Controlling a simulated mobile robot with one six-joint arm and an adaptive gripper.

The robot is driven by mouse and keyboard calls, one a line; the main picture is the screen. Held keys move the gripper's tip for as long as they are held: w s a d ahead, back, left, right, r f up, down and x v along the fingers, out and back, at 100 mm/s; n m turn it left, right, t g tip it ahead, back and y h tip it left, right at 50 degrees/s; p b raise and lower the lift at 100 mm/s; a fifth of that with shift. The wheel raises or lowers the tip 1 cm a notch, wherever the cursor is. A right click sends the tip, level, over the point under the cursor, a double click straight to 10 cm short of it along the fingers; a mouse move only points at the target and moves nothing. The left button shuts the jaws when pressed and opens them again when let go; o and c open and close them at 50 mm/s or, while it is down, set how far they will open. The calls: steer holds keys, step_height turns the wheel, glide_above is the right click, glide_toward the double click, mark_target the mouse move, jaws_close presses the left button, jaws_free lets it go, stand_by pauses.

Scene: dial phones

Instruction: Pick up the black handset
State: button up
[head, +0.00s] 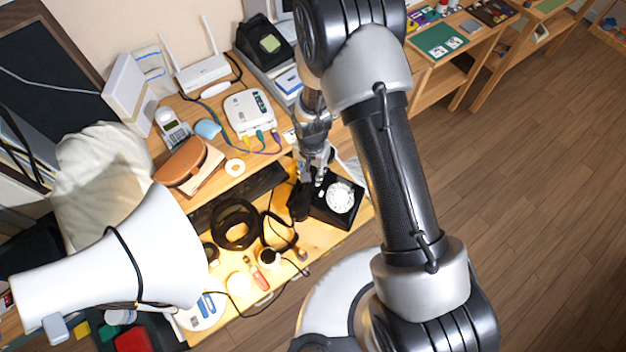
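A black dial phone (323,213) with a white dial (341,197) sits on the wooden desk, toward its right front edge. The black handset (299,204) shows at the phone's left side, partly hidden by my gripper. My gripper (317,181) points down over the left side of the phone, close to the handset. Its fingertips are small and overlap the dark handset and phone, so I cannot tell whether they touch or grip it.
Left of the phone lie black headphones (236,224), a dark mug (268,257), a red-handled tool (260,279) and cables. A white router (249,112) and brown case (181,163) stand behind. A large white lamp shade (150,255) fills the left front. Open floor lies right.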

mark_target(313, 177)
steer(key=f, duration=0.1)
steer(key=f+b, duration=0.1)
steer(key=f, duration=0.3)
steer(key=shift+w+d+b, duration=0.2)
steer(key=shift+w+b, duration=0.05)
steer(key=shift+b, duration=0.1)
steer(key=shift+c, duration=0.3)
